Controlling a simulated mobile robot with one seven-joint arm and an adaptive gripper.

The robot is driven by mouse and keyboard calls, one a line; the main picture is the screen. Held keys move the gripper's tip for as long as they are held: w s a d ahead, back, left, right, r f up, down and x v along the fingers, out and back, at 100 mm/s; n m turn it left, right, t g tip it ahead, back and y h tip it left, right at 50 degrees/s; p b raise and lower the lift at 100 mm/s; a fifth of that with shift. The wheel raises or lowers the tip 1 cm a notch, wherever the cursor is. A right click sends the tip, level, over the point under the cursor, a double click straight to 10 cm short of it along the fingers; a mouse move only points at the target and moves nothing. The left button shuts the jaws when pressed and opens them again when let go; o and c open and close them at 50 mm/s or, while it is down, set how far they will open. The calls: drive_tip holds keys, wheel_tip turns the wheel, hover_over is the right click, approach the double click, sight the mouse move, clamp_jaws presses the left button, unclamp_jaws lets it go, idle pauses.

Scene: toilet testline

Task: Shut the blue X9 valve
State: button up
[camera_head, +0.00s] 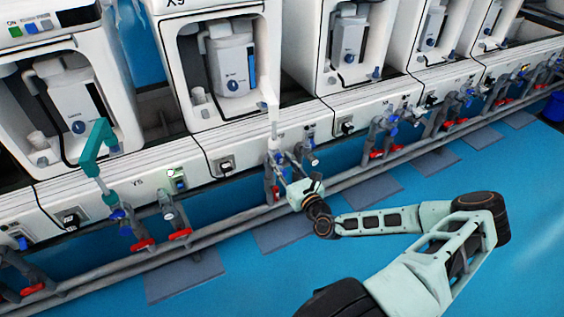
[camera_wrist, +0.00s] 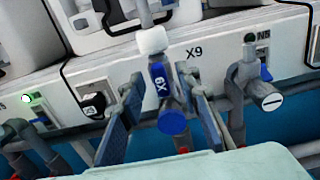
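The blue X9 valve (camera_wrist: 173,122) is in the middle of the wrist view, below a white collar. Its blue handle carries an upside-down "X9" marking and points down toward the camera. My gripper (camera_wrist: 165,98) is open, with one finger to the left of the handle and one to the right. Gaps show between the handle and both fingers; contact cannot be made out. In the head view my gripper (camera_head: 285,176) is at the pipes below the middle panel, and the blue valve (camera_head: 279,158) is small there and partly hidden.
A grey tap (camera_wrist: 262,88) with a blue part stands to the right of the X9 panel label. A socket with a black plug (camera_wrist: 92,104) and a green light are to the left. Red-handled valves (camera_head: 142,244) and grey pipes run along the row. The blue floor in front is open.

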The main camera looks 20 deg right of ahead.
clamp_jaws()
